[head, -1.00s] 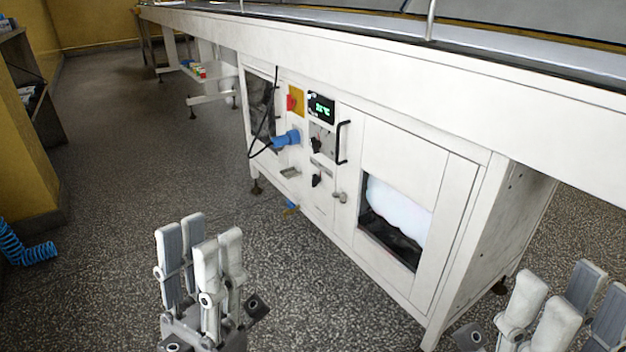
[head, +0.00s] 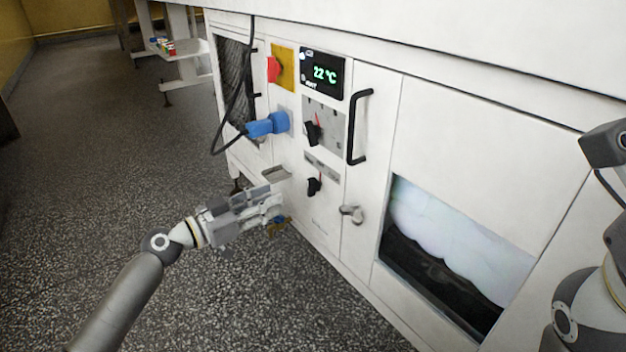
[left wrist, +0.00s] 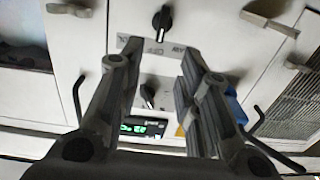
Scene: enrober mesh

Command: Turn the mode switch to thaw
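The control panel on the white machine has two black rotary knobs. The upper knob (head: 313,130) sits on a grey plate below the green 22 °C display (head: 322,74). The lower knob (head: 314,186) has a small label strip above it.
A blue plug (head: 267,125) with a black cable sticks out left of the knobs, below a red-and-yellow switch (head: 280,68). A black handle (head: 360,126) and a metal latch (head: 351,214) are to the right. Open floor lies left.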

